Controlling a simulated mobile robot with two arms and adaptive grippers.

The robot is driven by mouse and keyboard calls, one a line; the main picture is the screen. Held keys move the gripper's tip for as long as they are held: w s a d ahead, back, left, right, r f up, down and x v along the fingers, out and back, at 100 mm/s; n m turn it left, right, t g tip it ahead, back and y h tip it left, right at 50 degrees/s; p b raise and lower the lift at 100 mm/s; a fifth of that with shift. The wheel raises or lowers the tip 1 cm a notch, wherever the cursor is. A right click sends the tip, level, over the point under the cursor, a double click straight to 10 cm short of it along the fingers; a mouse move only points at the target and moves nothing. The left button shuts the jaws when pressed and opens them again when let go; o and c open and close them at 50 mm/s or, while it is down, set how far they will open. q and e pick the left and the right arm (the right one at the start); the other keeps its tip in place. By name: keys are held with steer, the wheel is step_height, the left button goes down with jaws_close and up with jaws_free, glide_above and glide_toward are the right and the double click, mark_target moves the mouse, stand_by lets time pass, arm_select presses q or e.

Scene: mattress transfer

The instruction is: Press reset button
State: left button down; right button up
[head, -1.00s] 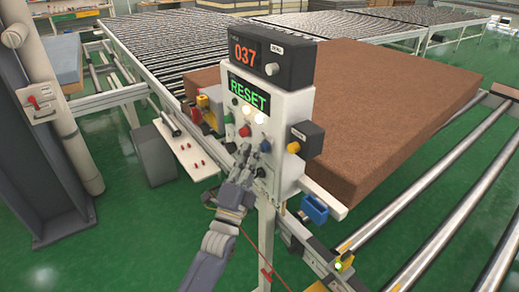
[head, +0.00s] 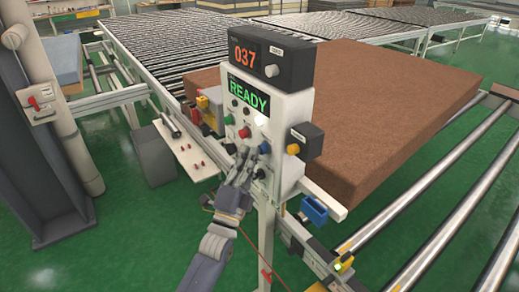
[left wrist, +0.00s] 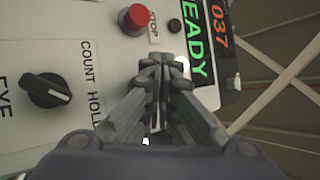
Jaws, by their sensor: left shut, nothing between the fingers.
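The white control box (head: 287,109) stands on a post, its green display (head: 248,97) reading READY. On its face are a red button (head: 244,132) and one glowing white lamp (head: 261,121). I cannot read a label for the reset button. My left gripper (head: 247,154) is at the lower face of the box, fingers shut and empty, hiding part of the panel. In the left wrist view the shut fingertips (left wrist: 163,66) are over the panel between the red STOP button (left wrist: 134,19) and the display (left wrist: 197,35). Contact cannot be told. My right gripper is not in view.
A black counter (head: 272,57) showing 037 sits on top of the box. A brown mattress (head: 400,110) lies behind it on the conveyor. Rollers (head: 440,215) run at the right. A black knob (left wrist: 48,90) shows in the wrist view. Green floor is open at lower left.

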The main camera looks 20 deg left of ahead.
arm_select(q)
steer(key=shift+s+a, duration=0.4)
steer(key=shift+s, duration=0.2)
steer(key=s+a+p, duration=0.1)
steer(key=s, duration=0.1)
steer(key=s+a, duration=0.2)
steer(key=shift+p, duration=0.4)
stand_by(0.5)
